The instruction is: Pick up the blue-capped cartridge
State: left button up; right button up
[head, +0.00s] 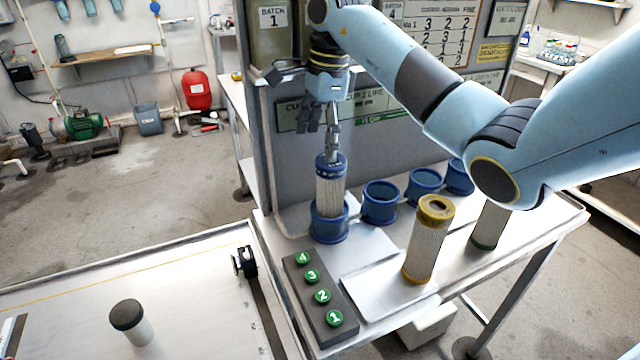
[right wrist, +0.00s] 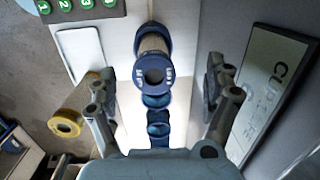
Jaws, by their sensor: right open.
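The blue-capped cartridge (head: 329,192) has a pale pleated body and stands upright in a blue ring holder (head: 328,228) on the bench. My right gripper (head: 320,135) points down just above its cap and is open. Whether a fingertip touches the cap in the head view cannot be told. My left gripper is not in view.
Empty blue holders (head: 380,202) stand in a row to the right. A yellow-capped cartridge (head: 428,240) and a green-ended one (head: 488,226) stand nearer the bench's right side. A numbered button block (head: 319,300) sits in front. A panel (head: 285,175) rises close behind the holder.

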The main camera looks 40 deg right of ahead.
aim_at(330, 178)
jog(key=shift+s+d+r+g+h, duration=0.15)
jog(key=shift+s+d+r+h, duration=0.1)
jog(key=shift+d, duration=0.2)
jog(key=shift+s+d+r+g+h, duration=0.15)
jog(key=shift+d+r, duration=0.05)
jog(key=shift+d, duration=0.2)
jog(key=shift+s+d, duration=0.2)
jog(key=shift+d, duration=0.05)
notch_tip(330, 178, down, 6)
jog(key=b, duration=0.5)
jog(key=shift+r, duration=0.25)
notch_tip(330, 178, down, 5)
jog(key=shift+s+a+r+p, duration=0.1)
jog(key=shift+r+p, duration=0.05)
jog(key=shift+p, duration=0.75)
jog(key=c, duration=1.3)
